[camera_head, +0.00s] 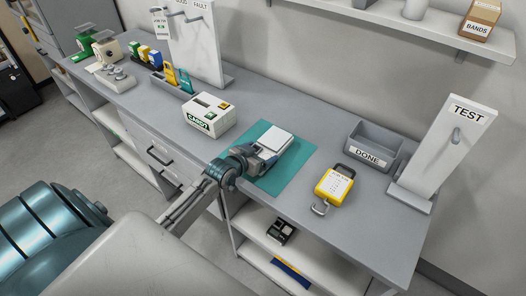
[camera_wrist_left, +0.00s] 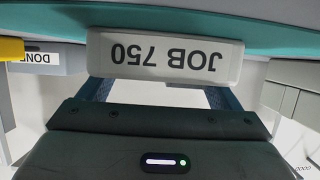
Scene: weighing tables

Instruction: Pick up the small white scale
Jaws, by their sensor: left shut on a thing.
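The small white scale (camera_head: 275,139) is a flat, pale square thing over the teal mat (camera_head: 297,172) in the middle of the table. In the left wrist view the scale (camera_wrist_left: 165,57) shows a front face with the label JOB 750, upside down. My left gripper (camera_head: 268,158) reaches in from the front in the head view, and its fingers are shut on the scale's near part. In the wrist view the blue fingers (camera_wrist_left: 158,92) run up to the left and right parts of the labelled face. I cannot tell whether the scale touches the mat. My right gripper is not in view.
A yellow hanging scale with a hook (camera_head: 334,184) lies right of the mat. Behind it stand a grey DONE bin (camera_head: 372,150) and a TEST stand (camera_head: 445,150). A white labelled box (camera_head: 209,115) stands to the left. Bare table lies around the mat.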

